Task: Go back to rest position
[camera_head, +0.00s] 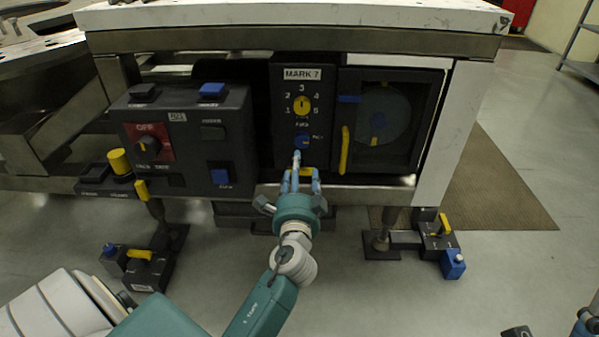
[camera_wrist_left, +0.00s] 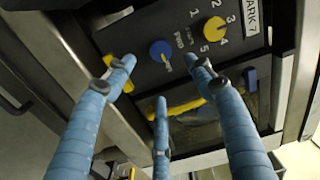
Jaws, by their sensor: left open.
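My left gripper (camera_head: 299,172) is in front of the dark MARK 7 panel (camera_head: 283,105), just below its blue knob (camera_head: 302,141). In the left wrist view its blue fingers (camera_wrist_left: 160,80) are spread open with nothing between them. The blue knob (camera_wrist_left: 161,51) shows between the fingertips, apart from them in the picture. The yellow numbered dial (camera_head: 302,105) is above the knob. A blue part (camera_head: 588,322) at the bottom right corner seems to belong to my right gripper; most of it is cut off.
A door with a round window (camera_head: 381,115) and yellow handle (camera_head: 345,150) is to the right. A control box (camera_head: 187,140) with an OFF switch is to the left. Small pedal boxes stand at the lower left (camera_head: 138,268) and right (camera_head: 440,240). A white tabletop (camera_head: 300,14) overhangs. The front floor is mostly clear.

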